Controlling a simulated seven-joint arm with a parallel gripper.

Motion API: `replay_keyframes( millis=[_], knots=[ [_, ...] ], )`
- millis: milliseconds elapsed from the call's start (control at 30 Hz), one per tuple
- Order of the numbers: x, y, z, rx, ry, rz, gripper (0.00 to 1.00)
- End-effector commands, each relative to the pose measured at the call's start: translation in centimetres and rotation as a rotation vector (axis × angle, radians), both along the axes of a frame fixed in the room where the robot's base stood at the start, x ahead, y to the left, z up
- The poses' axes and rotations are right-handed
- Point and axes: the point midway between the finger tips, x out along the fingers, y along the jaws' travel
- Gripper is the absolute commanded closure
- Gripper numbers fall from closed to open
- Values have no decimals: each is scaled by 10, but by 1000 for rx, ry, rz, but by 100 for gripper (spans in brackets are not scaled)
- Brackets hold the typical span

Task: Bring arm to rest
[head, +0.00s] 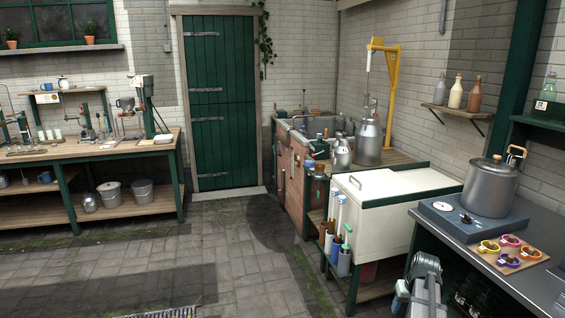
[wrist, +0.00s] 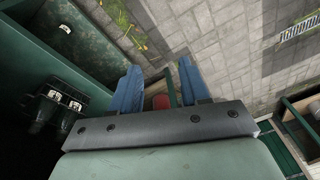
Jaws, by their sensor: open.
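My gripper (wrist: 159,68) shows in the wrist view with its two blue fingers apart. It is open, and nothing is held between the fingers. It hangs over the stone floor (wrist: 220,45), pointing down past a dark green frame. In the head view, grey parts that look like my folded arm (head: 425,278) show low at the right, beside the dark counter. The fingers cannot be made out there.
The counter (head: 487,248) at right bears a steel pot (head: 490,188) on a scale base and a wooden board (head: 528,257) with several coloured rings. A white chest (head: 385,197) stands beyond it. The floor (head: 150,255) in the middle is clear. A workbench (head: 85,152) is at left.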

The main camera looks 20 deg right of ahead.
Motion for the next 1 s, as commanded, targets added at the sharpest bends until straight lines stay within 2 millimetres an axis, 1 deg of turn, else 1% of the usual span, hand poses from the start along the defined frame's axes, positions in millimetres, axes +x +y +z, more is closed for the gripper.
replay_keyframes(
  millis=[33, 167, 200, 267, 300, 433, 633, 800, 900, 1000],
  knots=[
    [6, 22, -8, 3, 9, 19, 54],
    [21, 69, -27, 5, 27, 59, 54],
    [25, 83, -33, 5, 34, 72, 54],
    [29, 105, -41, 4, 43, 90, 54],
    [32, 119, -47, 3, 49, 102, 54],
    [37, 166, -64, 1, 68, 142, 54],
    [37, 236, -88, -8, 96, 206, 54],
    [29, 293, -108, -19, 117, 259, 54],
    [22, 323, -118, -27, 130, 289, 54],
    [15, 347, -126, -34, 138, 313, 54]
  ],
)
